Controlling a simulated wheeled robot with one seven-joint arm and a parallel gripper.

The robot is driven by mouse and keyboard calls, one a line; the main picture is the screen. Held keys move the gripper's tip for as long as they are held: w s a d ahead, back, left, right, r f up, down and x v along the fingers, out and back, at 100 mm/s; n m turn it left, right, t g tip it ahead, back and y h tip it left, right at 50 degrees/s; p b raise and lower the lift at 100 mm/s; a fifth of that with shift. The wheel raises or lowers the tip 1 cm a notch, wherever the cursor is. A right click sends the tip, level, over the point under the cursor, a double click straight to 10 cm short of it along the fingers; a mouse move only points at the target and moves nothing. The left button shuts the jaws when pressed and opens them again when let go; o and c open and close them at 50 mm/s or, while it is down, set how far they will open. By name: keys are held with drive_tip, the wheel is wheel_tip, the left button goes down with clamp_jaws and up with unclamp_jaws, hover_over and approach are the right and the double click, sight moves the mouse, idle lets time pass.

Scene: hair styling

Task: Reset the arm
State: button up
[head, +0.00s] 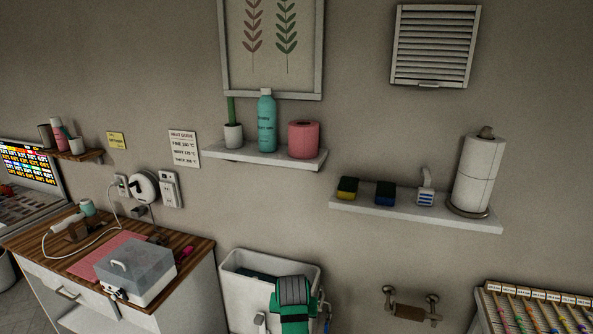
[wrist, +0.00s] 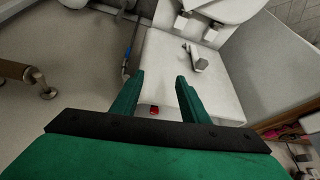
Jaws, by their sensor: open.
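My gripper shows in the wrist view (wrist: 158,92) with two green fingers spread apart and nothing between them. Beyond the fingers is a white surface (wrist: 160,60) with a small metal fitting on it. A small red spot (wrist: 154,111) shows near the left fingertip's base. In the head view, my green and grey arm shows at the bottom centre, in front of a white bin-like basin; the fingertips cannot be made out there.
A white basin (head: 240,290) stands against the wall. Left is a wooden-topped cabinet (head: 200,247) with a clear-lidded box (head: 135,270). Wall shelves (head: 262,156) hold bottles and rolls. A wall-mounted roll holder (head: 410,312) and a rack (head: 535,300) are at right.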

drive_tip(key=s+a+f+t, duration=0.2)
drive_tip(key=s+f+t, duration=0.2)
drive_tip(key=s+f, duration=1.4)
drive_tip(key=s+r+t, duration=0.1)
drive_tip(key=s+t, duration=0.1)
drive_tip(key=s, duration=1.4)
drive_tip(key=s+d+r+t, duration=0.1)
drive_tip(key=s+r+t, duration=0.1)
drive_tip(key=s+r, duration=0.7)
drive_tip(key=s+d+r+n+t, duration=0.1)
drive_tip(key=s+r+t, duration=0.1)
drive_tip(key=s+r, duration=0.7)
drive_tip(key=shift+s+d+r, duration=0.25)
drive_tip(key=shift+s+d, duration=0.15)
drive_tip(key=shift+s, duration=0.75)
